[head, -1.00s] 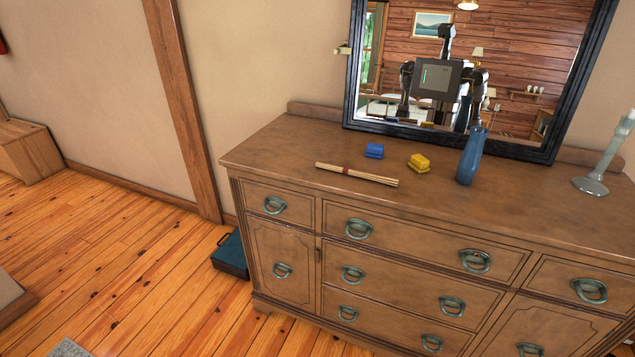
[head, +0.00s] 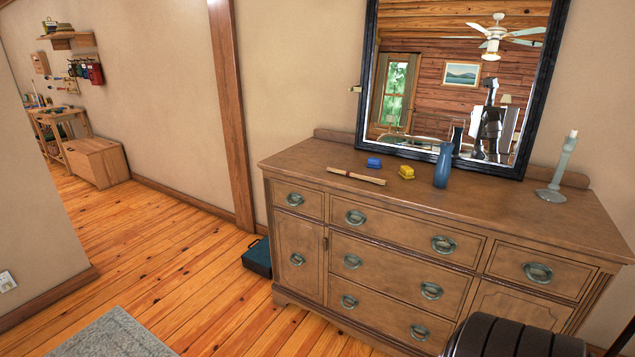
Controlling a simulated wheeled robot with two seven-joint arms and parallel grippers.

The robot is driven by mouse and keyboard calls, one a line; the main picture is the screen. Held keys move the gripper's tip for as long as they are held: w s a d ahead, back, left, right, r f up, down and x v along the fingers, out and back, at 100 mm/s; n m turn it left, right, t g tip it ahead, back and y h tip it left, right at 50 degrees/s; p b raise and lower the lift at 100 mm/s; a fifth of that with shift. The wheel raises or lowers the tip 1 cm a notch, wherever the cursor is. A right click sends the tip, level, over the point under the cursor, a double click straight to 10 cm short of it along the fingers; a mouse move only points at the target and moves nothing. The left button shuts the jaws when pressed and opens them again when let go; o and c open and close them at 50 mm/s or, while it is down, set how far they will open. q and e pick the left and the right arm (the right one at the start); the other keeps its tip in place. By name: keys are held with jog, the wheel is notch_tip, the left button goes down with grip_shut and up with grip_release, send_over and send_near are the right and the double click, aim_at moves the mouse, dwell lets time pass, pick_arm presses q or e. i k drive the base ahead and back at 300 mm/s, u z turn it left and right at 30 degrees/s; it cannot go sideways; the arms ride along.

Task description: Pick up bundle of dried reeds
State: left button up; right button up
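The bundle of dried reeds (head: 356,176) is a thin tan bundle with a dark red tie. It lies flat on top of the wooden dresser (head: 290,158), near the front edge and left of the middle. Nothing touches it that I can see. Neither of my grippers shows in the head view. A dark rounded part of mine (head: 515,338) shows at the bottom right, in front of the dresser and well away from the reeds.
Near the reeds are a blue block (head: 374,163), a yellow block (head: 406,172) and a blue vase (head: 443,166). A candlestick (head: 553,185) stands at the right, and a mirror (head: 366,80) behind. A teal case (head: 258,258) sits on the floor beside the dresser. Floor at left is open.

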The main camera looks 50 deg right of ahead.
aim_at(380, 181)
jog(key=u, duration=0.1)
jog(key=i, duration=2.3)
jog(key=z, duration=0.55)
